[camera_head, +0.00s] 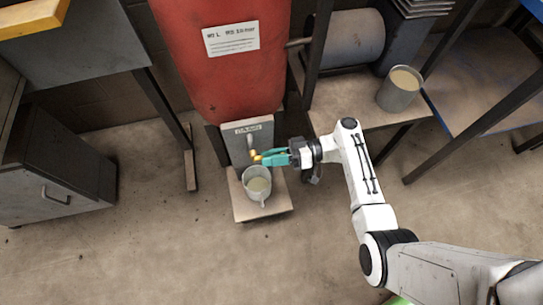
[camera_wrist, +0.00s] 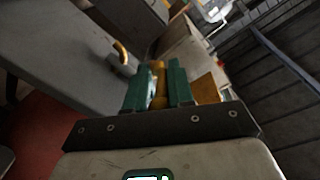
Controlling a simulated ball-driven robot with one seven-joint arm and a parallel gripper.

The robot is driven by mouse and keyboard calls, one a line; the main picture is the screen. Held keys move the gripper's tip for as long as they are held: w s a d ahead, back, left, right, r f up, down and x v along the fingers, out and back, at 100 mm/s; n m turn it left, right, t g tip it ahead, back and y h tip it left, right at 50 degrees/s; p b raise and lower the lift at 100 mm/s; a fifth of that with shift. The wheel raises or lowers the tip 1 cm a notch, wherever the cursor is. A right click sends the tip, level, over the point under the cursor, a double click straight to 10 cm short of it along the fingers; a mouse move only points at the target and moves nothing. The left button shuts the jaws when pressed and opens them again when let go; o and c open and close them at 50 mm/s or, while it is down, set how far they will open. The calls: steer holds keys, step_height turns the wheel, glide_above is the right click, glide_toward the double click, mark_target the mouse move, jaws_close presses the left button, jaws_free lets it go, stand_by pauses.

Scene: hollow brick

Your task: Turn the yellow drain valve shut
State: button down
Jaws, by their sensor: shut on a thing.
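The yellow drain valve (camera_head: 254,155) sticks out from a grey plate (camera_head: 240,139) below the red tank (camera_head: 229,50). My gripper (camera_head: 273,157) reaches it from the right with its teal fingers at the valve. In the wrist view my gripper (camera_wrist: 158,88) is shut on the yellow valve handle (camera_wrist: 159,72), which shows between the two fingers. A yellow curved piece (camera_wrist: 121,52) also shows on the grey plate there. A metal bucket (camera_head: 257,186) stands under the valve with pale liquid in it. The fingers hide part of the handle.
The bucket stands on a low platform (camera_head: 262,211). A second metal bucket (camera_head: 399,90) is on a low table (camera_head: 351,100) to the right. A grey cabinet (camera_head: 64,167) stands at the left. The floor in front is mostly clear.

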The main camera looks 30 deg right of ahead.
steer(key=shift+s+a+f, duration=0.1)
steer(key=shift+f, duration=0.05)
steer(key=c, duration=1.2)
jaws_free()
steer(key=shift+o, duration=0.2)
